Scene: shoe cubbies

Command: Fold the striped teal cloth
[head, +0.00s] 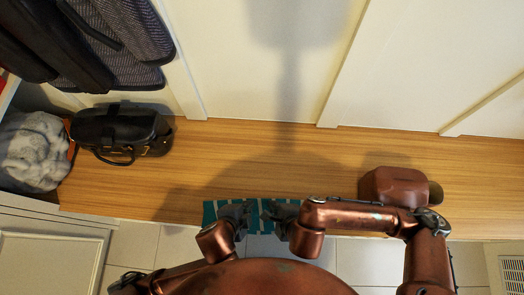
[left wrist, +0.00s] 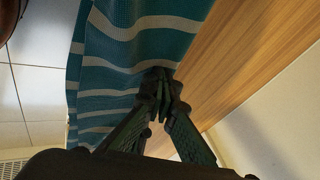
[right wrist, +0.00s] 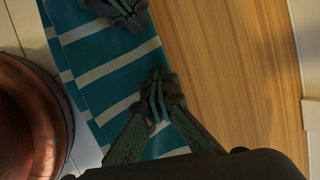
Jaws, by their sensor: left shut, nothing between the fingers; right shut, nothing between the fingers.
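The striped teal cloth (head: 210,212) lies along the front edge of the wooden bench, partly hidden by my grippers in the head view. Its teal and white stripes fill much of the left wrist view (left wrist: 120,75) and the left part of the right wrist view (right wrist: 95,60). It seems to hang over the bench edge. My left gripper (head: 238,213) is shut and empty at the cloth; its fingertips (left wrist: 165,80) are against or just above it. My right gripper (head: 278,212) is shut and empty close beside it, with its fingertips (right wrist: 157,88) over the cloth's bench-side edge.
A black bag (head: 118,130) and a grey fluffy item (head: 34,150) sit at the bench's left end. Dark clothes (head: 110,45) hang at upper left. The bench middle (head: 270,150) is clear.

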